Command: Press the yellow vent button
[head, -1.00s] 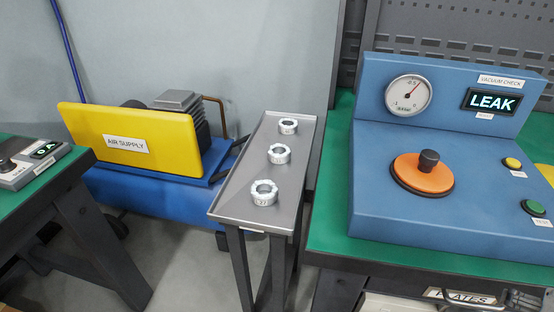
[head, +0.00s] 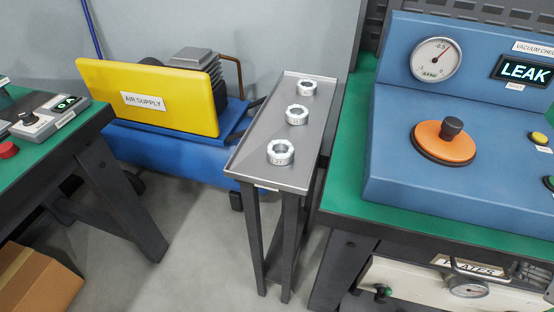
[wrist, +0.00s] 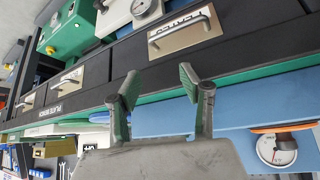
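The yellow vent button (head: 538,138) sits near the right edge of the head view, on the sloped top of the blue vacuum check unit (head: 400,180). A small label lies just below it. A green button (head: 549,182) is further down, cut by the picture edge. The unit's display (head: 523,71) reads LEAK. My gripper (wrist: 157,88) shows only in the wrist view, its two fingers spread apart with nothing between them. I cannot make out the yellow button in the wrist view. My gripper is not visible in the head view.
An orange disc with a black knob (head: 445,141) and a dial gauge (head: 435,60) are on the unit. A narrow stand (head: 262,165) holds several metal rings. A drawer handle (wrist: 180,30) projects near my fingers in the wrist view. A cardboard box (head: 38,282) is at lower left.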

